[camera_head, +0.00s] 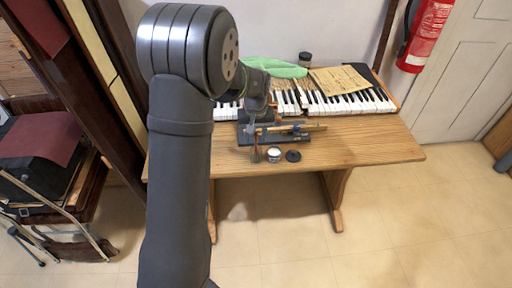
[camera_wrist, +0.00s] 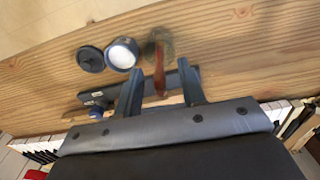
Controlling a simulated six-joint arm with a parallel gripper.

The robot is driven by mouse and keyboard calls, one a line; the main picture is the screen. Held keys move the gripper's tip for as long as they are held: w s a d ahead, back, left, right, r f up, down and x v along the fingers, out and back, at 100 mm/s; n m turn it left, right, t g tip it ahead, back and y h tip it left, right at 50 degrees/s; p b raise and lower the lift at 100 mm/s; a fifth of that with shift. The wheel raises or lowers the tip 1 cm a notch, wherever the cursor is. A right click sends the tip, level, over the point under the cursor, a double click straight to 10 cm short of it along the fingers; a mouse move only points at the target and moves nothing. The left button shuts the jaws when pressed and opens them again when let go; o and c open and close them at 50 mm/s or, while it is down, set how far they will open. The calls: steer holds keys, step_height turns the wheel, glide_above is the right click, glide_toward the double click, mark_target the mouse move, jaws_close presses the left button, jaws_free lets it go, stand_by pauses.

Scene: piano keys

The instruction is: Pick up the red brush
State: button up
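The red brush shows in the wrist view (camera_wrist: 159,72) with a red-brown handle and a round, blurred head toward the table's front edge. In the head view the brush (camera_head: 255,155) is small, at the front of the table, left of the white jar. My gripper (camera_wrist: 159,80) is open, one finger on each side of the brush handle in the wrist view. I see gaps between handle and fingers; the height between them is hard to judge. In the head view my gripper (camera_head: 251,130) is small and partly merges with the dark things behind it.
An open jar with white contents (camera_head: 274,153) and a black lid (camera_head: 293,156) lie right of the brush. A dark stand with long tools (camera_head: 300,134) is behind. Piano keys (camera_head: 345,105), a green cloth (camera_head: 275,67) and paper (camera_head: 338,80) are farther back. The table's right side is clear.

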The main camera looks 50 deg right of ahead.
step_height(320, 180, down, 2)
steer(key=shift+c, duration=0.3)
jaws_close()
steer(key=shift+r, duration=0.1)
